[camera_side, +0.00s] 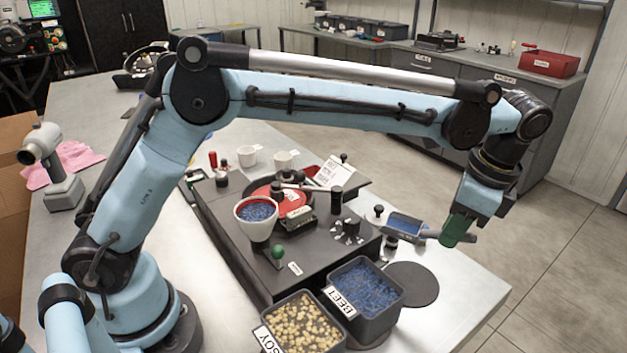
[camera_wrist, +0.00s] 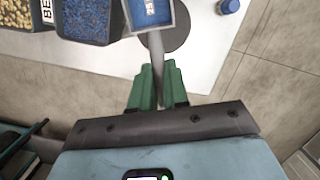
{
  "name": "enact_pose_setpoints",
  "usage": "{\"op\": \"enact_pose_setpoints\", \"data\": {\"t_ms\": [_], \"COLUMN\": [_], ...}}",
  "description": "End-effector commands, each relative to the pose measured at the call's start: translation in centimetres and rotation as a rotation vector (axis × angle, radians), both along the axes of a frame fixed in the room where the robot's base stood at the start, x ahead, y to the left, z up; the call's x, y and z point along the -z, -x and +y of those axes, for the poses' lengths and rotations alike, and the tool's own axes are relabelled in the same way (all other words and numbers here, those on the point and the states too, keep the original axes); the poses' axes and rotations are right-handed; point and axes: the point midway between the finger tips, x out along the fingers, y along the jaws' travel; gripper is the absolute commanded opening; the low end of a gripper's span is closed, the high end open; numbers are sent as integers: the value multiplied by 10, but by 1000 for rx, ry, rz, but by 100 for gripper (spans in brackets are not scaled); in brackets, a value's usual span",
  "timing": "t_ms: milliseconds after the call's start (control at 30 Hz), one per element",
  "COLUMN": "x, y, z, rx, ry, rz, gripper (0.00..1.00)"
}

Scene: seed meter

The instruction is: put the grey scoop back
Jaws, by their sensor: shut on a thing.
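My gripper (camera_side: 457,232), with green fingers, is shut on the handle of the grey scoop (camera_side: 424,233) and holds it out above the right end of the bench. The scoop's square bowl points left, away from my gripper, and its inside looks blue, like the beet seed. In the wrist view the fingers (camera_wrist: 158,88) close around the grey handle (camera_wrist: 156,50). The bowl (camera_wrist: 151,27), with a "25" label, is cut off at the top edge. The scoop is over or near a dark round mat (camera_side: 412,287); its height above it is hard to tell.
The BEET bin (camera_side: 398,294) of blue seed and the SOY bin (camera_side: 331,332) of yellow seed stand left of the mat. Behind them is the dark seed meter base (camera_side: 240,250) with a white blue-filled cup (camera_side: 256,232). A blue-topped object (camera_wrist: 228,6) stands right of the mat.

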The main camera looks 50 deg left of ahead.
Motion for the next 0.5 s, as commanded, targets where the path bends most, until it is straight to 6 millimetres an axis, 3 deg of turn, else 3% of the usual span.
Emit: {"op": "enact_pose_setpoints", "data": {"t_ms": [500], "x": [69], "y": [-4], "z": [-4], "rx": [0], "ry": [-3], "rz": [0], "gripper": [0]}}
